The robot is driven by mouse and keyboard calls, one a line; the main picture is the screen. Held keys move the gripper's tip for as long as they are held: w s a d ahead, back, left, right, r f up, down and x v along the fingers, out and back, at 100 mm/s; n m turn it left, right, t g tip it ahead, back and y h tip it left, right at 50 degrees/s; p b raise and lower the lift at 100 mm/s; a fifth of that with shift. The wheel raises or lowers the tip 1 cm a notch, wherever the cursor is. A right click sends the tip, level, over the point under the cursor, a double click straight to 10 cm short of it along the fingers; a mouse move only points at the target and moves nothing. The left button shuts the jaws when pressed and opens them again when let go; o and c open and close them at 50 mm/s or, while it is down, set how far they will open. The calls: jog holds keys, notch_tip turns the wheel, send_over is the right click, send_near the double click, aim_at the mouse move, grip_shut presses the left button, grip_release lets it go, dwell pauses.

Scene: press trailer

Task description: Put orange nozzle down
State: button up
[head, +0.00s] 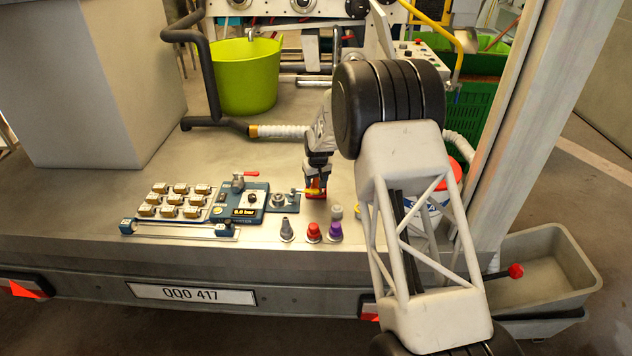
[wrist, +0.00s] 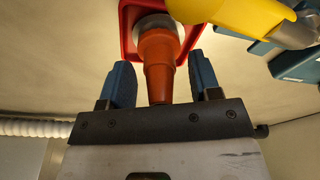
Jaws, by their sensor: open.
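The orange nozzle (wrist: 158,62) is between the two blue finger pads of my gripper (wrist: 160,78) in the wrist view, with a visible gap on each side. Its wide end meets a pale ring over a red square holder (wrist: 128,20); it appears to rest there. In the head view my gripper (head: 317,172) points down over the red holder (head: 315,194) on the trailer bed, and mostly hides the nozzle. My gripper is open.
A yellow part (wrist: 232,14) lies close beside the holder. Grey (head: 286,231), red (head: 314,233) and purple (head: 335,232) nozzles stand in front. A blue gauge panel (head: 240,205) and a plate of brass blocks (head: 178,201) are left. A green bucket (head: 245,80) stands behind.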

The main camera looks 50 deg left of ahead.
notch_tip(320, 180, up, 12)
jog(key=d, duration=0.1)
jog(key=shift+s+d+f, duration=0.25)
jog(key=shift+s+d, duration=0.1)
dwell(0.6)
dwell(0.6)
